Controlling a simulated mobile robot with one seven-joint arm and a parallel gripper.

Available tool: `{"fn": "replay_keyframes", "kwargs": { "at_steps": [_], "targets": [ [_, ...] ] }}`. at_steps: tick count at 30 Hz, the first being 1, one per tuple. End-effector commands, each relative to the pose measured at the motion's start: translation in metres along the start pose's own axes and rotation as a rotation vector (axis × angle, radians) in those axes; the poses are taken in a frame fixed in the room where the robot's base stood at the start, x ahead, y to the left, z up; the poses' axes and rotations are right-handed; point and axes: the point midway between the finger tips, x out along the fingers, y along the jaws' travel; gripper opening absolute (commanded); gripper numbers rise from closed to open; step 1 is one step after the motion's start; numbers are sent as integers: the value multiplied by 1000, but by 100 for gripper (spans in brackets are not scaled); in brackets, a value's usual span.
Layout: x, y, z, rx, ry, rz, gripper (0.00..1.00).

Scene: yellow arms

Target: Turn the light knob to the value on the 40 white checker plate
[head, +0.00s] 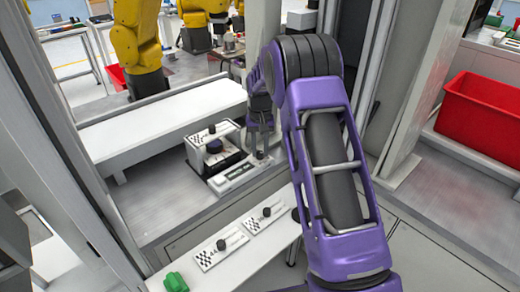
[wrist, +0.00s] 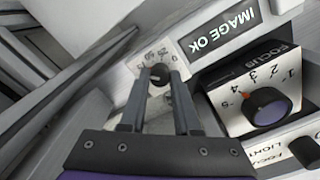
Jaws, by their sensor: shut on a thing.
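My gripper (wrist: 160,78) is shut on a small dark knob (wrist: 159,80) on a white plate (wrist: 150,52) with a printed number scale, in the wrist view. This looks like the light knob; the fingers hide part of it and its pointer. In the head view my gripper (head: 262,155) reaches down at the right end of the grey device (head: 212,183). A white checker plate with a dark knob (head: 211,130) lies on top of the device's box. Two more white checker plates (head: 207,261) (head: 252,227) lie on the front bench. Their values are too small to read.
A focus dial (wrist: 268,106) numbered 1 to 5 and a display reading IMAGE OK (wrist: 226,33) sit close beside my gripper. A green object (head: 176,283) is on the front bench (head: 240,262). A red bin (head: 482,110) is at right. Yellow arms (head: 137,50) stand behind.

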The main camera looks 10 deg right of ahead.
Motion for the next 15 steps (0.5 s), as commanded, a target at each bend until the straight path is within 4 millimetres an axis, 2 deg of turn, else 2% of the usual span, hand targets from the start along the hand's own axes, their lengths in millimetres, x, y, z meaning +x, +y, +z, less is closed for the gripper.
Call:
{"fn": "replay_keyframes", "kwargs": {
  "at_steps": [3,4,8,9,15],
  "targets": [
    [-1,0,-1,-1,2,0,0],
    [-1,0,-1,-1,2,0,34],
    [-1,0,0,-1,2,0,58],
    [-1,0,0,-1,1,0,61],
    [0,0,0,-1,1,0,61]
  ]
}}
